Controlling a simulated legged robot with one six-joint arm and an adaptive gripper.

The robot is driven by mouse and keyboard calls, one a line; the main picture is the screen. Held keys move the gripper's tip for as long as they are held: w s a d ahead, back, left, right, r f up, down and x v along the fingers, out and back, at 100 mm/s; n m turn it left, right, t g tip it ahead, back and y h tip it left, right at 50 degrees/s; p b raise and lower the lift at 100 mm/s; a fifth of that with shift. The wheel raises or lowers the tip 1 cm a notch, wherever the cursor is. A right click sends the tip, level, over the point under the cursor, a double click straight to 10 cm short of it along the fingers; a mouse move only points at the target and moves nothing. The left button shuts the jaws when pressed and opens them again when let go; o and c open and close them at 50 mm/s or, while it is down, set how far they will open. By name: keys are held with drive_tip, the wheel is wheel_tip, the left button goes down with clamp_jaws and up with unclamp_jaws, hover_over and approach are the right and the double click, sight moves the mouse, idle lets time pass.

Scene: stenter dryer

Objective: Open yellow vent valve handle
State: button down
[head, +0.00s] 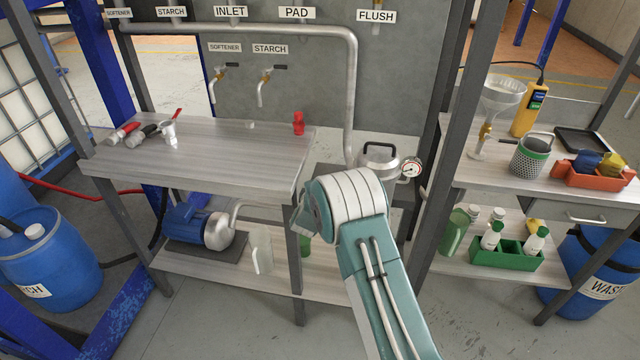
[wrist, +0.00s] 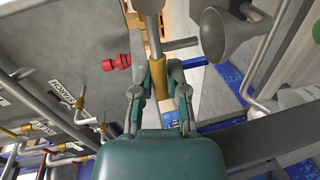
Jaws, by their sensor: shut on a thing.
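In the wrist view a yellow handle (wrist: 159,82) stands upright in the picture, below a pale grey fitting (wrist: 149,5). My gripper (wrist: 158,66) has one finger on each side of the yellow handle and is shut on it. A dark grey bar runs off to the right beside the handle. In the head view my teal and white arm reaches forward at the centre. The gripper and the yellow handle cannot be made out there.
A red fitting (wrist: 118,62) sits left of the handle in the wrist view, and a grey cone-shaped part (wrist: 226,35) is at its right. In the head view a steel vessel (head: 379,162) with a gauge (head: 411,167) stands behind my arm. A workbench (head: 225,150) is at the left.

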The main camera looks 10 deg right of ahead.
drive_tip(key=shift+a, duration=0.2)
drive_tip(key=c, duration=0.6)
unclamp_jaws()
drive_tip(key=shift+w+f, duration=0.1)
drive_tip(key=shift+c, duration=0.2)
drive_tip(key=shift+a, duration=0.1)
drive_tip(key=v, duration=1.2)
